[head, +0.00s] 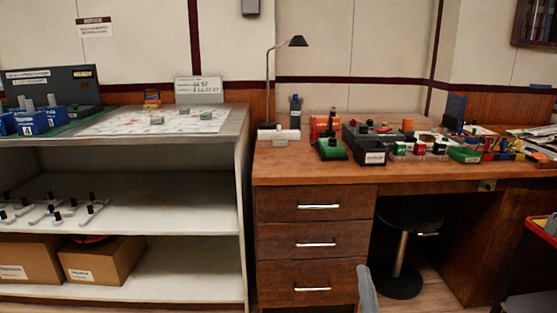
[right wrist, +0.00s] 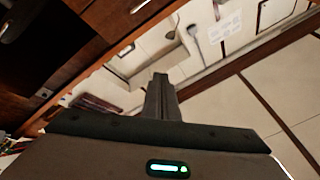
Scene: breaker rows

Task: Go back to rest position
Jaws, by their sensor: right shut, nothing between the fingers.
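A green light glows on the gripper body. My left gripper is not in view. Several small grey pieces with black knobs (head: 55,212) lie on the middle shelf at left, apart from my gripper.
A grey shelf unit (head: 243,150) stands at left, with cardboard boxes (head: 103,262) at the bottom. The desk holds a black lamp (head: 268,85), a green device (head: 330,150) and several coloured parts. A black stool (head: 408,217) is under the desk. A red-edged cart (head: 540,235) stands at right.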

